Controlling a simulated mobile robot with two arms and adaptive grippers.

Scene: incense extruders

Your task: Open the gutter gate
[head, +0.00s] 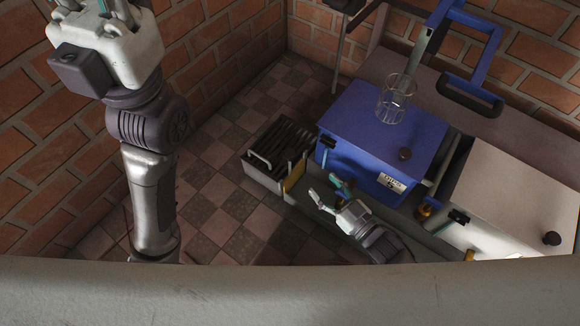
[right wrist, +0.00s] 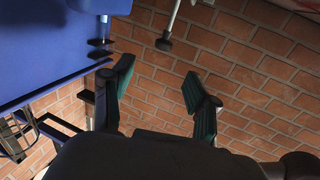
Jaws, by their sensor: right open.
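The gutter (head: 330,212) is a pale channel running along the front of the extruder boxes. A yellow plate (head: 293,177), which looks like the gutter gate, stands upright at its left end beside the slatted tray. My right gripper (head: 326,190) is open and empty, just right of the yellow plate and in front of the blue box. In the right wrist view its two teal fingers (right wrist: 160,80) are apart with only brick wall between them. The gate is not clearly seen there. My left gripper (head: 90,8) is raised at the top left, its fingertips cut off by the frame edge.
A dark slatted tray (head: 280,142) with a handle sits at the gutter's left end. The checkered floor (head: 225,170) on the left is clear.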

